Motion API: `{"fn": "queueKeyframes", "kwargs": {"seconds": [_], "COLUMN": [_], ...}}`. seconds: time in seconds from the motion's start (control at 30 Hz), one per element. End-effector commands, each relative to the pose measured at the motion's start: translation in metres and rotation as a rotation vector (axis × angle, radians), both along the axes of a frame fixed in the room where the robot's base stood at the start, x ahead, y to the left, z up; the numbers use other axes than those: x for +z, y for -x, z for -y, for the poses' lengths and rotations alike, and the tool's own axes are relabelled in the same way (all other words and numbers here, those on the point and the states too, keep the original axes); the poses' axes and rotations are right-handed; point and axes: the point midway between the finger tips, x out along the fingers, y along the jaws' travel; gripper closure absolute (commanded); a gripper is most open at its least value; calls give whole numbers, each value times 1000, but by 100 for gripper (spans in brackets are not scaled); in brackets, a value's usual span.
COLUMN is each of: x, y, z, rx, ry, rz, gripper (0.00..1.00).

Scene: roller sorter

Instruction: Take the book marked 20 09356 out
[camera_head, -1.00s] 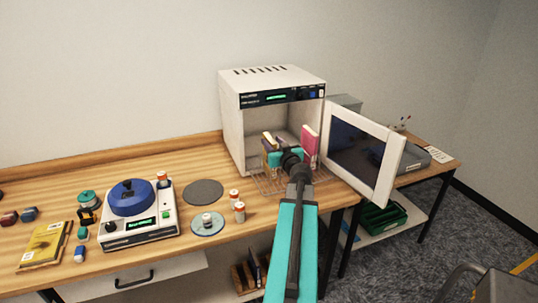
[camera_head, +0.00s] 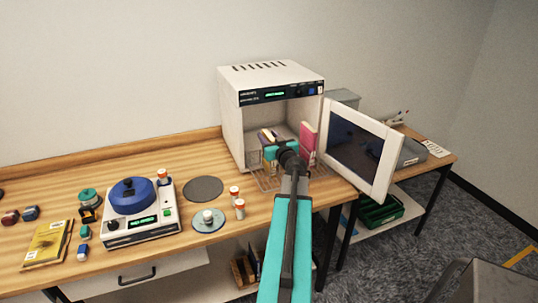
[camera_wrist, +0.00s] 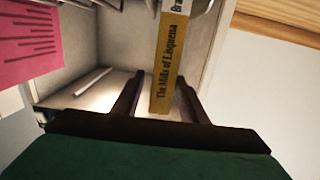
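A yellow book (camera_wrist: 168,62) with "The Mills of Lisquena" on its spine stands in the open white cabinet (camera_head: 232,130). In the wrist view its spine end lies between the two fingers of my gripper (camera_wrist: 158,88), with a visible gap on the left finger's side. My gripper is open around it. In the head view my gripper (camera_head: 283,155) is at the cabinet mouth and partly hides the books. A pink book (camera_head: 308,143) stands to the right; it also shows at the left of the wrist view (camera_wrist: 40,40). I cannot read the mark 20 09356 on any book.
The cabinet door (camera_head: 362,148) is swung open to the right. A wire rack (camera_head: 268,183) sticks out at the cabinet mouth. A blue-topped device (camera_head: 138,212), small jars (camera_head: 240,208) and a flat yellow book (camera_head: 47,243) are on the table to the left.

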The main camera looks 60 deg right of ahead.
Motion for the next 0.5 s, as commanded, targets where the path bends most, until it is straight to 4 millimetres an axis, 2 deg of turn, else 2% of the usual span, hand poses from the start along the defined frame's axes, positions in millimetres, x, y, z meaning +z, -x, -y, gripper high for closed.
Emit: {"fn": "queueKeyframes", "kwargs": {"seconds": [0.03, 0.23, 0.5], "x": [0, 0, 1], "y": [0, 1, 1], "z": [0, 1, 1], "rx": [0, -1, -1], "ry": [0, 0, 0], "rz": [0, 0, 1], "gripper": [64, 98, 100]}}
